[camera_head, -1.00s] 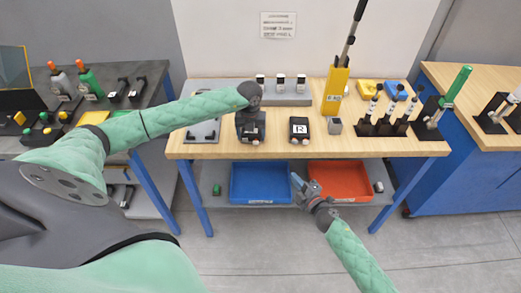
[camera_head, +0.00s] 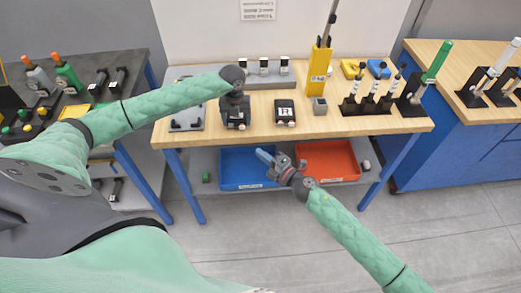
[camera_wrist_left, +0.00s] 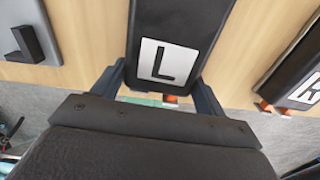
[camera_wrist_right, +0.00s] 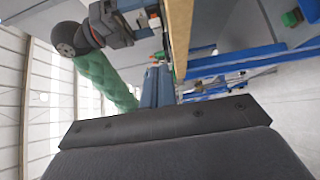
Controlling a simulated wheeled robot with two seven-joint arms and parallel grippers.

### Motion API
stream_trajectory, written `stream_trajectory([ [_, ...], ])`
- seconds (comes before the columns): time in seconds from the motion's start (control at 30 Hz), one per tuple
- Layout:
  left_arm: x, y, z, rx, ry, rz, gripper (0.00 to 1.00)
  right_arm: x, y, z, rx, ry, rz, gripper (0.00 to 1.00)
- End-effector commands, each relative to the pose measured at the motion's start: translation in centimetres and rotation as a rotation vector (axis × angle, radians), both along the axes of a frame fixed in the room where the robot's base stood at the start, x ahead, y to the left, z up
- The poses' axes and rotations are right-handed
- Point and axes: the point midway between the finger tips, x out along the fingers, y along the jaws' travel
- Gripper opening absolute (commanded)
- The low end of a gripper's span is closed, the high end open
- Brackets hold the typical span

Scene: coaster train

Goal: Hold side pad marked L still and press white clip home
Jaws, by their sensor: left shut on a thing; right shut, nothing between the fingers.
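The side pad marked L (camera_wrist_left: 168,62) is a dark block with a white label, standing near the bench's front edge. My left gripper (camera_head: 236,107) is shut on the pad from above, with a finger on each side in the left wrist view. A small white and orange piece (camera_wrist_left: 171,99) shows at the pad's near edge; I cannot tell how far in the white clip sits. My right gripper (camera_head: 266,158) is shut and empty, in front of the bench and below its top, right of the pad. Its closed fingers (camera_wrist_right: 157,86) point toward the bench edge in the right wrist view.
A second dark pad, marked R (camera_head: 285,112), stands right of the held pad. A grey cup (camera_head: 319,105) and a yellow holder (camera_head: 319,70) stand further right. A blue bin (camera_head: 240,181) and an orange bin (camera_head: 340,174) sit on the shelf below.

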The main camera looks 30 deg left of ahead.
Motion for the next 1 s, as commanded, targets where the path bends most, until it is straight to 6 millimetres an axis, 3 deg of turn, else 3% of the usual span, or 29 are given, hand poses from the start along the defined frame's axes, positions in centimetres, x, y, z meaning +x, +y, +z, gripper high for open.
stream_trajectory([
  [0.5,0.0,0.0,0.0,0.0,0.0,0.0,0.4,2.5,8.0,0.1,0.001,0.0,-0.001,0.0],
  [0.73,0.0,0.0,0.0,0.0,0.0,0.0,0.4,5.2,9.2,0.1,0.0,0.0,-0.003,0.0],
  [1.0,0.0,0.0,0.0,0.0,0.0,0.0,0.4,6.0,9.6,0.0,0.0,0.0,-0.001,0.0],
])
